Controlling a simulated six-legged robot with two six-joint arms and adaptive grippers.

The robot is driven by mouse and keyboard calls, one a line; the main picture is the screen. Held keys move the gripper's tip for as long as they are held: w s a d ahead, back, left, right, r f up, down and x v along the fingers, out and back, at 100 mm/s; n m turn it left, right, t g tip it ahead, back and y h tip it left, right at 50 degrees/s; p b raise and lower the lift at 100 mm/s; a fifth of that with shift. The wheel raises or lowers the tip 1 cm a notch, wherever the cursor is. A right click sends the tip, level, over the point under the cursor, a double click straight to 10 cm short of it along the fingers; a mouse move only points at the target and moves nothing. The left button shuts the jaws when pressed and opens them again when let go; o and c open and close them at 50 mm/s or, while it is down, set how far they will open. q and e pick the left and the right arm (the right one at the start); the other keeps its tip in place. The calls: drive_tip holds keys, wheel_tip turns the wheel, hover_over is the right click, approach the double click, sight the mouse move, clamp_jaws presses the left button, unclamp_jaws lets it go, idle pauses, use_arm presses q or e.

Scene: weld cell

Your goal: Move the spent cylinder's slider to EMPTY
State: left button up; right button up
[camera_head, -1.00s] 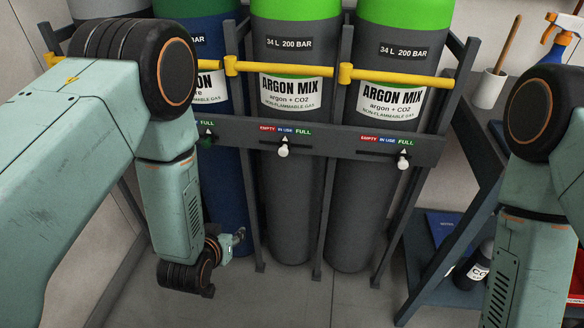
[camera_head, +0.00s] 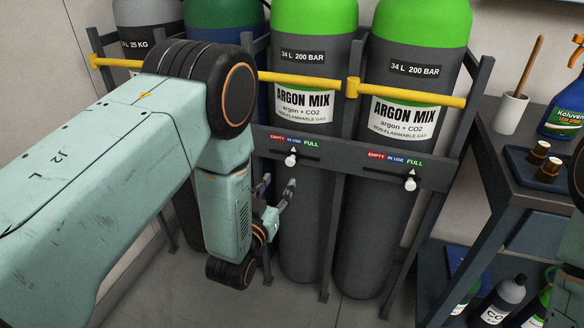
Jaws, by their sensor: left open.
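Two argon mix cylinders show in the head view: a left one (camera_head: 313,55) and a right one (camera_head: 416,100), grey with green tops. On the rack bar below the left cylinder's label, a white slider knob (camera_head: 292,160) sits under IN USE on its EMPTY / IN USE / FULL strip (camera_head: 295,142). The right cylinder's white knob (camera_head: 411,184) sits under FULL. I cannot tell from sight which cylinder is spent. My left gripper (camera_head: 277,184) is open and empty, its fingers pointing up, just below and left of the left knob, apart from it. My right gripper is out of view.
A yellow retaining bar (camera_head: 300,80) crosses the cylinders above the sliders. Dark rack posts (camera_head: 334,225) stand between them. At right, a shelf unit (camera_head: 510,185) holds a cup, a spray bottle (camera_head: 567,105) and a small tray.

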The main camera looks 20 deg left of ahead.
sight(289, 163)
use_arm(q)
drive_tip(key=w+b, duration=0.2)
drive_tip(key=w, duration=0.5)
drive_tip(key=shift+w+a+f, duration=0.1)
drive_tip(key=shift+w, duration=0.4)
clamp_jaws()
idle(0.3)
